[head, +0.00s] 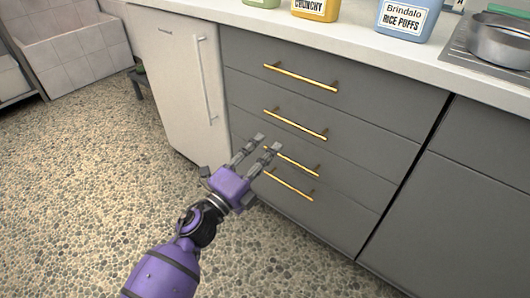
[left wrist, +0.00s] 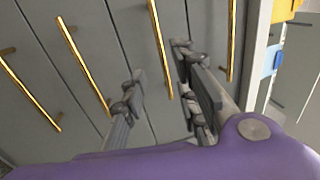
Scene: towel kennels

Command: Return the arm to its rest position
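My left gripper (head: 265,142) is purple with grey fingers. In the head view its arm comes up from the bottom left, and the gripper is in front of the grey drawer unit (head: 345,125). Its two fingers are spread apart with nothing between them. In the left wrist view the open fingers (left wrist: 165,75) show with the drawer fronts and their gold handles behind. I cannot tell how far the fingertips are from the handles. All the drawers look shut. My right gripper is not in view.
A white counter (head: 230,22) above the drawers carries a yellow container (head: 316,9), a blue Rice Puffs container (head: 405,18) and a metal pot (head: 500,40). A white fridge (head: 182,85) stands left of the drawers. The pebbled floor (head: 80,170) is open at left.

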